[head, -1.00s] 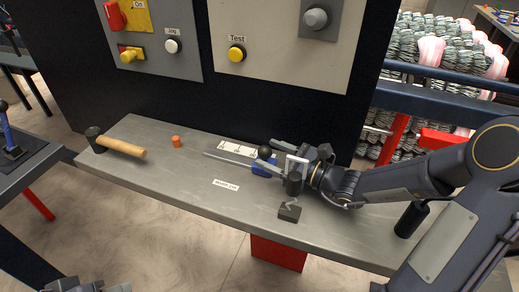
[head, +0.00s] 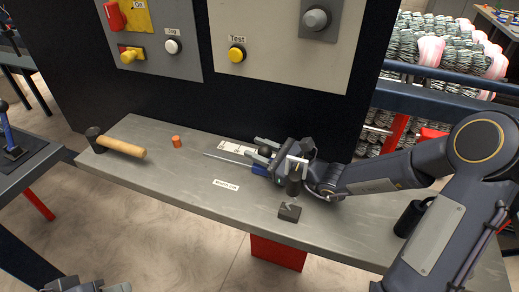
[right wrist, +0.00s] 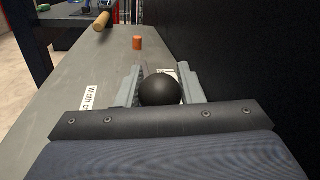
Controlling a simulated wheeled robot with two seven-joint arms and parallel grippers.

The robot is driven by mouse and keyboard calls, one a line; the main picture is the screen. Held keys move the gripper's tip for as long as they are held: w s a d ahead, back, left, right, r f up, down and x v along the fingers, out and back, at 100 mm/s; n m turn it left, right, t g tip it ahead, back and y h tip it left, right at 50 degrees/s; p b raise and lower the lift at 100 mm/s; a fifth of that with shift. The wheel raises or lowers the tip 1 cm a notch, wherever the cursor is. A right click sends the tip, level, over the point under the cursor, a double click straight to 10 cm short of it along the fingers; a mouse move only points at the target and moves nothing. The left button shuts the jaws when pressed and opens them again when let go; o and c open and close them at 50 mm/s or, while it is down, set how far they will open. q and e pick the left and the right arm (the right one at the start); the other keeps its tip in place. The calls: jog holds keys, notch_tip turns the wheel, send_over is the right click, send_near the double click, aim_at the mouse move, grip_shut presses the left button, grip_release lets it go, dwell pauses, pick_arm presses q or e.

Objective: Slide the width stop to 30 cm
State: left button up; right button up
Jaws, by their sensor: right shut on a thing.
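The width stop is a blue slider block (head: 260,170) on a thin metal rail (head: 226,159), with a white scale (head: 236,147) behind it. Its black ball knob (right wrist: 160,90) sits between the two fingers in the right wrist view. My right gripper (head: 264,153) is shut on the knob, and its fingers and wrist hide most of the slider in the head view. The scale numbers are too small to read. Part of my left gripper (head: 98,287) shows at the bottom left edge, away from the bench; its fingers cannot be made out.
A hammer (head: 122,147) and an orange cylinder (head: 177,142) are on the grey bench (head: 190,180) to the left. A black block with a hook (head: 289,212) and a black cylinder (head: 411,218) are at the right. A control panel (head: 290,50) rises behind. The bench's front middle is clear.

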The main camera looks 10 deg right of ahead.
aim_at(268, 156)
jog(key=x, duration=0.1)
jog(key=b+x, duration=0.2)
jog(key=x, duration=0.1)
jog(key=shift+s+a+f, duration=0.15)
jog(key=shift+s+a, duration=0.05)
jog(key=shift+a, duration=0.2)
grip_shut()
jog(key=shift+w+a, duration=0.2)
jog(key=shift+a, duration=0.05)
jog(key=o, duration=1.1)
grip_release()
jog(key=shift+o, duration=0.2)
jog(key=shift+d, duration=0.1)
jog(key=v, duration=0.7)
jog(key=shift+s+d+b, duration=0.2)
jog(key=shift+s+b, duration=0.1)
jog(key=shift+b, duration=0.05)
jog(key=shift+r, duration=0.25)
